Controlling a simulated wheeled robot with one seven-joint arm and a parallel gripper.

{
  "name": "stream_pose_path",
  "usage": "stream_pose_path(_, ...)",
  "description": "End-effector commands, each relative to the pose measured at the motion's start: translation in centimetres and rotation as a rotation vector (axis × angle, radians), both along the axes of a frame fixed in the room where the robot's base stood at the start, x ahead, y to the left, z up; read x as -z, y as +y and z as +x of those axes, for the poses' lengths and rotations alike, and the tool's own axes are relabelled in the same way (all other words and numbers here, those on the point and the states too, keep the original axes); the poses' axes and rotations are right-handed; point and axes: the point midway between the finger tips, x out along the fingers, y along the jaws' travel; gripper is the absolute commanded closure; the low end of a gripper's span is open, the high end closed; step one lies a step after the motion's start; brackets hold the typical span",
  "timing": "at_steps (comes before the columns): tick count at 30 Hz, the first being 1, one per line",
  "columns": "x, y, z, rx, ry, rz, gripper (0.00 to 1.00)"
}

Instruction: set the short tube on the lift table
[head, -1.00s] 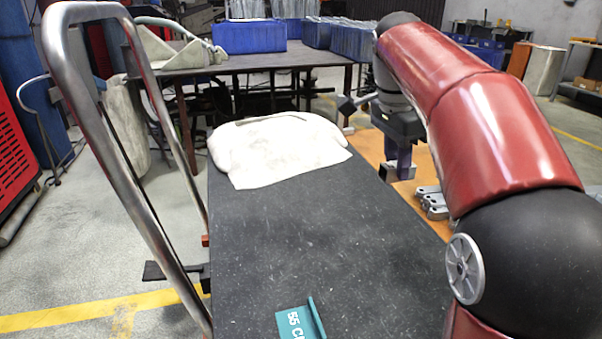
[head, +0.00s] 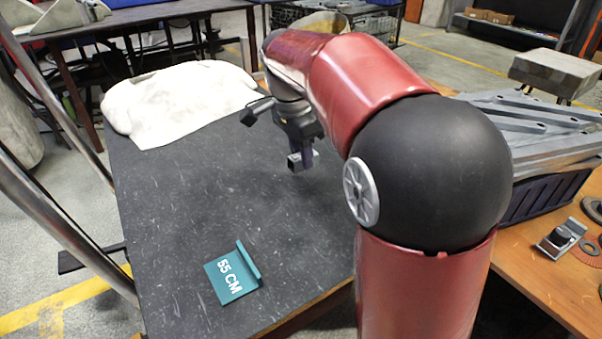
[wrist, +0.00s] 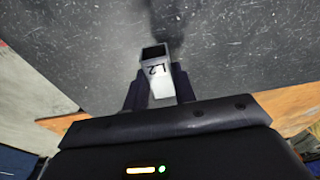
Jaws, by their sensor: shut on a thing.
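The short tube (head: 296,163) is a small grey square section with an open dark end. In the wrist view the tube (wrist: 159,80) shows a mark that looks like "L2". My gripper (head: 304,153) is shut on it, with a dark finger on each side in the wrist view (wrist: 159,90). The lift table (head: 190,215) has a dark, speckled flat top, which also fills much of the wrist view (wrist: 70,60). The tube is over the right part of this top. I cannot tell whether it touches the surface.
A metal rail (head: 60,190) runs along the left. An orange-topped bench (head: 540,285) with brackets (head: 530,125) lies right. The table's middle is clear.

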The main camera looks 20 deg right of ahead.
Motion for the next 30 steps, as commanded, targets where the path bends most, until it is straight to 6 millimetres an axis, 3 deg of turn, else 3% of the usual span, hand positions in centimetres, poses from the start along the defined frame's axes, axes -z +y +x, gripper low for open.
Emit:
stream_pose_path(10,4.2,0.0,0.0,-0.002,0.002,0.001,0.97)
stream_pose_path(22,4.8,0.0,0.0,-0.001,0.000,0.000,0.97)
stream_pose_path(23,4.7,0.0,0.0,-0.001,0.000,0.000,0.70)
stream_pose_path(27,4.6,0.0,0.0,-0.001,0.000,0.000,0.52)
stream_pose_path(30,4.6,0.0,0.0,-0.001,0.000,0.000,0.52)
